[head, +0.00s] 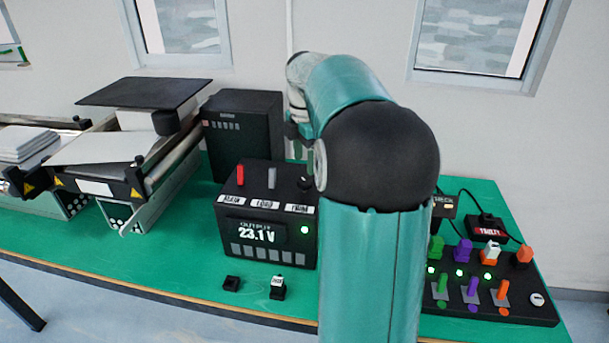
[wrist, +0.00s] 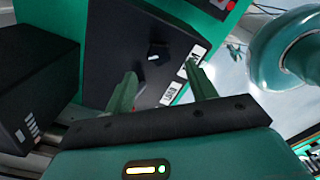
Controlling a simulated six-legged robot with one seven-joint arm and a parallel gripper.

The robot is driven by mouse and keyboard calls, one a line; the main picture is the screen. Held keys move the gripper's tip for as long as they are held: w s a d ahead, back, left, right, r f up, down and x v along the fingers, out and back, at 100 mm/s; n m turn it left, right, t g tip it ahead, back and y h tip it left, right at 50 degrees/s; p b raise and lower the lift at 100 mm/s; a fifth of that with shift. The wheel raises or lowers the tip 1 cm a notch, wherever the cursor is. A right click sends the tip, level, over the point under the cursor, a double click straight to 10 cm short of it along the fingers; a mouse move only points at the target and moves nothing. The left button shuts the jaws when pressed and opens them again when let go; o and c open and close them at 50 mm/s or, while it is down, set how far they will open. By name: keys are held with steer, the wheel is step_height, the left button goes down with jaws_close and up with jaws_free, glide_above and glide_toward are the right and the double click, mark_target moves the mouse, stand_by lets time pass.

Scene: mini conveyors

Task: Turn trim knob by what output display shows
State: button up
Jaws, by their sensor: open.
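The black power box (head: 235,207) stands on the green table. Its output display (head: 257,232) reads 23.1 V, with a green light beside it. The trim knob (head: 305,184) is a small black knob at the box's top right, above the TRIM label, partly covered by my arm. In the wrist view the trim knob (wrist: 157,53) is round and black with a white mark. My gripper (wrist: 160,70) is open and empty. Its two green fingers point at the panel, with the knob beyond and between their tips, apparently apart from it. In the head view my gripper cannot be made out.
A red lever (head: 240,175) and a grey lever (head: 272,178) stand left of the knob. A tall dark box (head: 245,130) is behind. Conveyors (head: 140,160) are at left. A switch panel (head: 480,290) with coloured plugs is at right. Two small black parts lie in front.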

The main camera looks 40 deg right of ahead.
mark_target(305, 181)
step_height(305, 181, down, 6)
steer(key=shift+r, duration=0.1)
steer(key=c, duration=1)
